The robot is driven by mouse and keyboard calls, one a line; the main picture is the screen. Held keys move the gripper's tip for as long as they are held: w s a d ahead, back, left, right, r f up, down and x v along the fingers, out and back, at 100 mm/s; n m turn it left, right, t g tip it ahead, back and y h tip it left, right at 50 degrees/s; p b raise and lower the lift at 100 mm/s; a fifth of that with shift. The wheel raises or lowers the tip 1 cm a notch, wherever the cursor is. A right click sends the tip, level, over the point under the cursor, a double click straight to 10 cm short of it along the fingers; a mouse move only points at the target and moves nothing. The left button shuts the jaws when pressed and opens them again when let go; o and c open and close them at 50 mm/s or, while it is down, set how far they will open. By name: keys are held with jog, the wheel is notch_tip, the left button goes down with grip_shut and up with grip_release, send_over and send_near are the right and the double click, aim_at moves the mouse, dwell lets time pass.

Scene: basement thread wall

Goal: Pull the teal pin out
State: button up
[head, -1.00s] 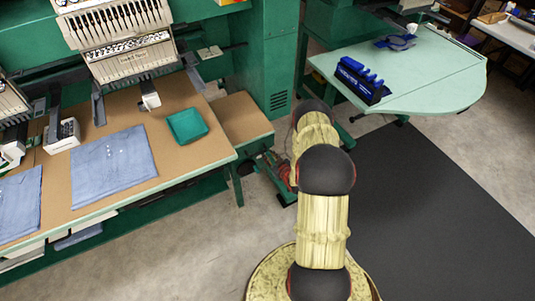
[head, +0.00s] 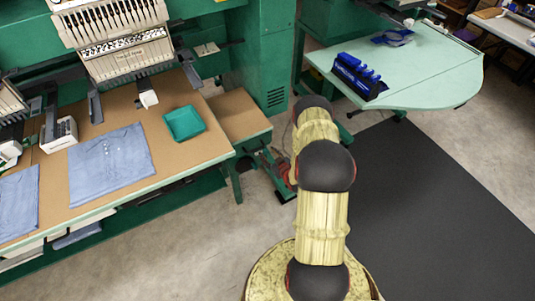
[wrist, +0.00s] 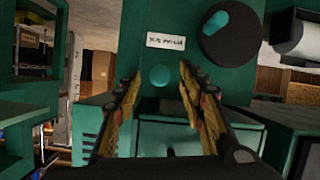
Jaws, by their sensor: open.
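In the wrist view, a round teal knob (wrist: 159,76), which looks like the teal pin seen end-on, sits on a green panel (wrist: 143,30) below a small white label (wrist: 165,41). My gripper (wrist: 158,72) is open, its two fingers pointing at the panel with the knob between their tips in the picture. I cannot tell whether the fingers reach the knob's depth; no contact shows. In the head view, my arm is in front and the gripper and pin are not visible.
A black dial (wrist: 223,32) with a teal mark is at the upper right of the knob. A dark mat (head: 430,210) covers the right floor.

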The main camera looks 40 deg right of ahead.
jog(key=v, duration=1)
jog(key=shift+s+a, duration=0.15)
jog(key=shift+s, duration=0.15)
jog(key=shift+r, duration=0.1)
